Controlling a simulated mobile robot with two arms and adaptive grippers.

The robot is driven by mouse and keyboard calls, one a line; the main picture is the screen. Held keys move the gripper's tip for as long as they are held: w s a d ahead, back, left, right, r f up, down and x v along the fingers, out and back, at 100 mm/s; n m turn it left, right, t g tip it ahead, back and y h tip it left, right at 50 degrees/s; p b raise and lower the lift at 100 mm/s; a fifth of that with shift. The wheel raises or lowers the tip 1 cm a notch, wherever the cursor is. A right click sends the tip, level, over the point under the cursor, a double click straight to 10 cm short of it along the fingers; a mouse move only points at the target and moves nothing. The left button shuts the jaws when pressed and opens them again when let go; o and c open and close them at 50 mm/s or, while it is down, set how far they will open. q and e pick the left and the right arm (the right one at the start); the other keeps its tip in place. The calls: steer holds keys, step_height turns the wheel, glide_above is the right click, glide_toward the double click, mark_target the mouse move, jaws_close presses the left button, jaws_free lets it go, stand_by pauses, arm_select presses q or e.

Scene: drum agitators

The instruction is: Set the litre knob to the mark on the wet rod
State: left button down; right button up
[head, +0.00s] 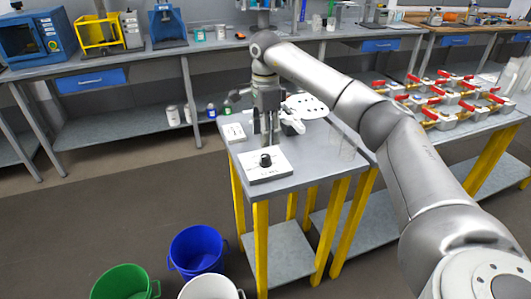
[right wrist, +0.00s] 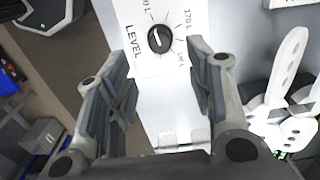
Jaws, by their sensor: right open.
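The black litre knob (head: 265,160) sits on a white dial plate (head: 283,172) at the near left of the grey table. In the right wrist view the knob (right wrist: 161,38) carries a white line, and the plate reads "LEVEL" with litre marks around it, one reading 170 L. My right gripper (head: 266,140) points down just behind the knob in the head view. In the wrist view its open fingers (right wrist: 160,62) stand apart, empty, with the knob beyond the gap between their tips. I cannot make out the wet rod or its mark. My left gripper is out of view.
White perforated paddles (head: 307,105) lie behind right of my gripper. A small white box (head: 233,132) stands at the table's left edge. A clear vessel (head: 346,149) is on the right. Blue (head: 197,249) and green (head: 125,283) buckets stand on the floor.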

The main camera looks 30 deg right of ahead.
mark_target(266, 156)
step_height(266, 156, down, 8)
steer(key=shift+r+p, duration=0.15)
steer(key=shift+p, duration=0.3)
steer(key=shift+c, duration=0.5)
steer(key=c, duration=1)
